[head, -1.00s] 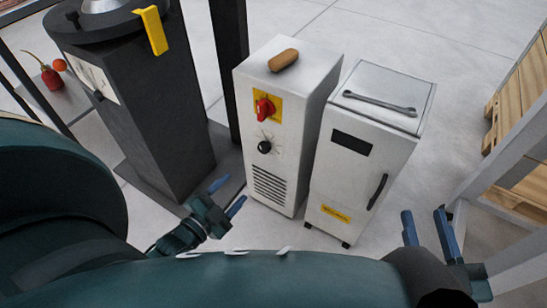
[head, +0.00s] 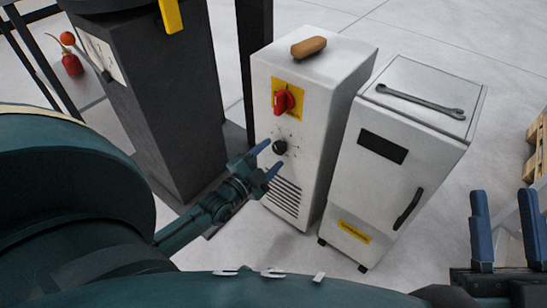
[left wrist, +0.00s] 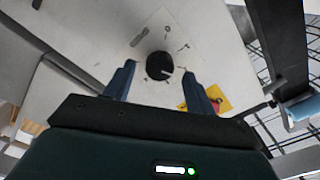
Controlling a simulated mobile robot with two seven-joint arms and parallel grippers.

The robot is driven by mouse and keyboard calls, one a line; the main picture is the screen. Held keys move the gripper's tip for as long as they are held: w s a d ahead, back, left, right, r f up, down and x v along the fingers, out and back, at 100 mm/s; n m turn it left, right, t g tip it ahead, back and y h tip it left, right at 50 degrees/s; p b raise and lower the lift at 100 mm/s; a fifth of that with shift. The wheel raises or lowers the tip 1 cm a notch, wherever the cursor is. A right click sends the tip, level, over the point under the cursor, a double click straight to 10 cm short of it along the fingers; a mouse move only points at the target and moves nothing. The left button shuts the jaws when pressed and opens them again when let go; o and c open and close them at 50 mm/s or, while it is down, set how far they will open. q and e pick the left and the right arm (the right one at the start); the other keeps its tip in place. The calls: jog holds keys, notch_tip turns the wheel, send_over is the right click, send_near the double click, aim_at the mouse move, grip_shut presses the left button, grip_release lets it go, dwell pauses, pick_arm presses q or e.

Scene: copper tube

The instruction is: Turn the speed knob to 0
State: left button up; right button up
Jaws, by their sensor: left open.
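The speed knob (head: 280,147) is a small round black knob on the front of the white cabinet (head: 315,75), below a red switch (head: 284,101) on a yellow plate. In the left wrist view the knob (left wrist: 160,66) has a short white pointer mark and a ring of printed marks around it. My left gripper (head: 271,157) is open in front of the knob. Its two blue fingers (left wrist: 160,78) stand either side of the knob, apart from it in that view. My right gripper (head: 505,200) is open and empty at the right.
A second white cabinet (head: 385,140) with a wrench (head: 420,100) on top stands to the right. A brown oblong item (head: 309,46) lies on the knob cabinet. A dark machine (head: 165,100) stands to the left. A wooden pallet (head: 537,145) is at the right edge.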

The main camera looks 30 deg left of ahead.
pick_arm(q)
jog(key=shift+w+d, duration=0.1)
jog(key=shift+w, duration=0.95)
pick_arm(e)
jog(key=shift+r+n+y, duration=0.5)
jog(key=shift+r+y, duration=0.05)
jog(key=shift+y, duration=0.05)
pick_arm(q)
jog(key=c, duration=1)
jog(key=shift+o, duration=0.2)
pick_arm(e)
jog(key=shift+r+h, duration=0.1)
jog(key=shift+h, duration=0.2)
